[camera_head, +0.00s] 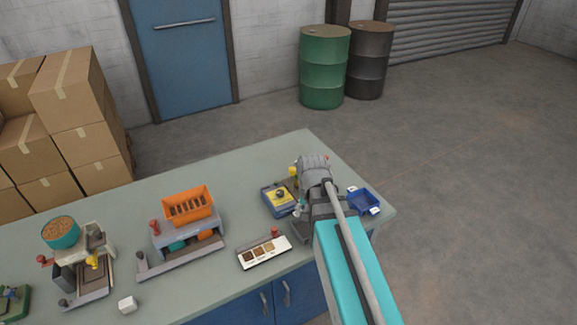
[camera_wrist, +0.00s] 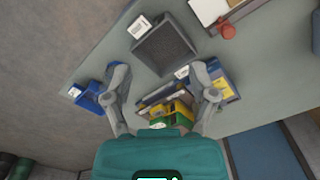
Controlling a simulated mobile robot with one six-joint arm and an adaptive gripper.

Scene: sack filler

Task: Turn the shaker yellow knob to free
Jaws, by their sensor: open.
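My gripper (camera_wrist: 161,82) shows in the wrist view with its two grey fingers spread wide apart. A small yellow part (camera_wrist: 179,108) with green beside it lies between the fingers, close to the gripper body, and nothing is clamped. In the head view a yellow part (camera_head: 293,170) shows just left of my wrist, which hides much of what is behind it. I cannot tell for sure that this is the shaker's yellow knob, or which way it is turned. A blue and yellow box (camera_head: 272,204) with a dark knob stands left of my arm.
A blue tray (camera_head: 371,206) lies right of my arm near the table corner. A dark square plate (camera_wrist: 165,51) lies beyond the fingers. The orange basket (camera_head: 187,205) on its stand and a white sample strip (camera_head: 264,252) are to the left. The far table edge is clear.

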